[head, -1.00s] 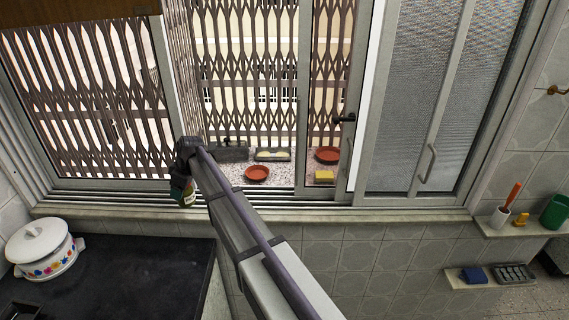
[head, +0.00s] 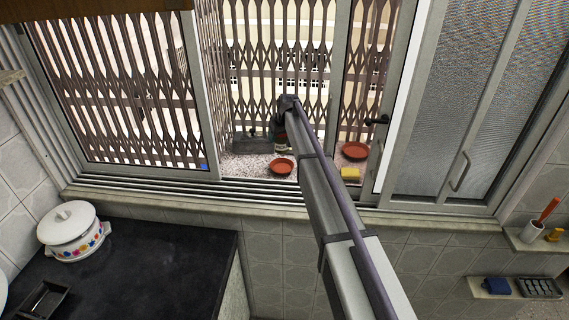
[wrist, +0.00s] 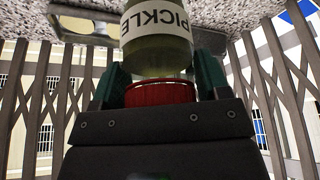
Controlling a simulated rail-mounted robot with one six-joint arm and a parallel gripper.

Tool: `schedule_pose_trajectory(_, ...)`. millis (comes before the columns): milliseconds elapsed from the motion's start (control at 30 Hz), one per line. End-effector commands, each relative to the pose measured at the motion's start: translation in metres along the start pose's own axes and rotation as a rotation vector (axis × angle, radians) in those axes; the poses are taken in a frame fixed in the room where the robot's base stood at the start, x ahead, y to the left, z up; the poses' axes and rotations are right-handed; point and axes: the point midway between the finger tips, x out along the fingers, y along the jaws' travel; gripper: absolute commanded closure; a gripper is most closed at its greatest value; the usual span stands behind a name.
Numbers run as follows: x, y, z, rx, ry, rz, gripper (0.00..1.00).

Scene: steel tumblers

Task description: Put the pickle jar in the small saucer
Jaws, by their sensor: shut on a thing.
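My gripper (wrist: 160,82) is shut on the pickle jar (wrist: 157,45), its green fingers either side of the red lid. The jar has a white label reading "PICKLE". In the head view the jar (head: 281,138) hangs under my gripper (head: 282,122), in the window opening. Two red-brown saucers stand on the speckled sill. The left one (head: 281,167) looks smaller; the other saucer (head: 354,151) is to the right. The jar appears above and behind the left saucer, apart from it. Neither saucer shows clearly in the wrist view.
A yellow sponge (head: 349,173) lies right of the left saucer. A dark grey box (head: 251,144) stands at left on the sill. A metal grille (head: 270,60) closes the back. Window frames (head: 205,90) bound the opening. A white pot (head: 72,229) stands on the black counter.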

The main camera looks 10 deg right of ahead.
Motion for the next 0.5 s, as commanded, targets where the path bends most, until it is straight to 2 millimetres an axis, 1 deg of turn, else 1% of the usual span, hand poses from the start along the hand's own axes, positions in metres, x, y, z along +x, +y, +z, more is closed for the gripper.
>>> schedule_pose_trajectory(33, 0.021, 0.0, 0.009, 0.0, 0.0, 0.0, 0.67)
schedule_pose_trajectory(133, 0.045, 0.0, 0.019, -0.001, 0.0, 0.0, 0.67)
schedule_pose_trajectory(200, 0.054, 0.0, 0.022, -0.001, 0.0, 0.0, 0.67)
schedule_pose_trajectory(333, 0.051, 0.0, 0.021, -0.001, 0.0, 0.0, 0.67)
schedule_pose_trajectory(367, 0.054, 0.0, 0.022, -0.001, 0.0, 0.0, 0.67)
schedule_pose_trajectory(500, 0.081, 0.0, 0.034, -0.002, 0.0, 0.0, 0.67)
